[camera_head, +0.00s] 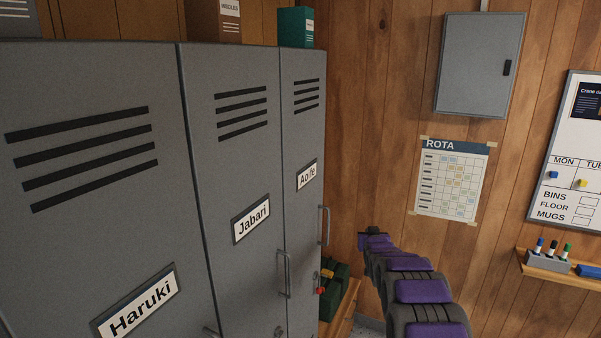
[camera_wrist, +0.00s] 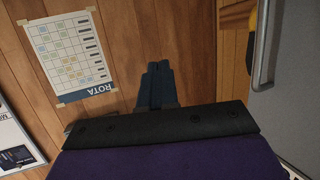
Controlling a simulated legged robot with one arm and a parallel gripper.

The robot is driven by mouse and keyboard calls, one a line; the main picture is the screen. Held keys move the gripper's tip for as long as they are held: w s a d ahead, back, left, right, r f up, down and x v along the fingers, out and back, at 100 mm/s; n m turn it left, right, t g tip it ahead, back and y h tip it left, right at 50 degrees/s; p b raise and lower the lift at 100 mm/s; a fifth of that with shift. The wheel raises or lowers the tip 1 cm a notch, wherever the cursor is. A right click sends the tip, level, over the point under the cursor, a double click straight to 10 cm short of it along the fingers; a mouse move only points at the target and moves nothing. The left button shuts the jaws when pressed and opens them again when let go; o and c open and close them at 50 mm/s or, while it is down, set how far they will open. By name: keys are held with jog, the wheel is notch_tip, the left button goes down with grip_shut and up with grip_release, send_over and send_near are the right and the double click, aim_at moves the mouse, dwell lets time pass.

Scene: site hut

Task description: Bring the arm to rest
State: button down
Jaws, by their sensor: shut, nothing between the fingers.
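My arm, purple and dark grey, reaches forward from the lower right in the head view, apart from the lockers. My gripper (camera_head: 373,231) is at its far end, small in that view, in front of the wood wall to the right of the Aoife locker. In the wrist view my gripper (camera_wrist: 158,68) shows as two dark fingers side by side, shut and empty. The wood-panelled wall lies beyond the fingertips.
Grey lockers (camera_head: 234,160) labelled Haruki, Jabari and Aoife fill the left. A rota sheet (camera_head: 452,180), a grey wall cabinet (camera_head: 480,65) and a whiteboard (camera_head: 572,150) hang on the wall. A pen shelf (camera_head: 540,275) is lower right. A dark green thing (camera_head: 335,285) sits low beside the lockers.

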jog(key=s+a+g+b, duration=0.1)
jog(key=s+a+g, duration=0.3)
jog(key=s, duration=1.9)
jog(key=s+a+g+y+b, duration=0.1)
jog(key=s+a+g, duration=0.3)
jog(key=s, duration=2)
jog(key=s+a+n+g+b, duration=0.1)
jog(key=s+a+g, duration=0.3)
jog(key=s, duration=1.9)
jog(key=g, duration=0.4)
jog(key=shift+s+y, duration=0.4)
jog(key=shift+w+r, duration=0.1)
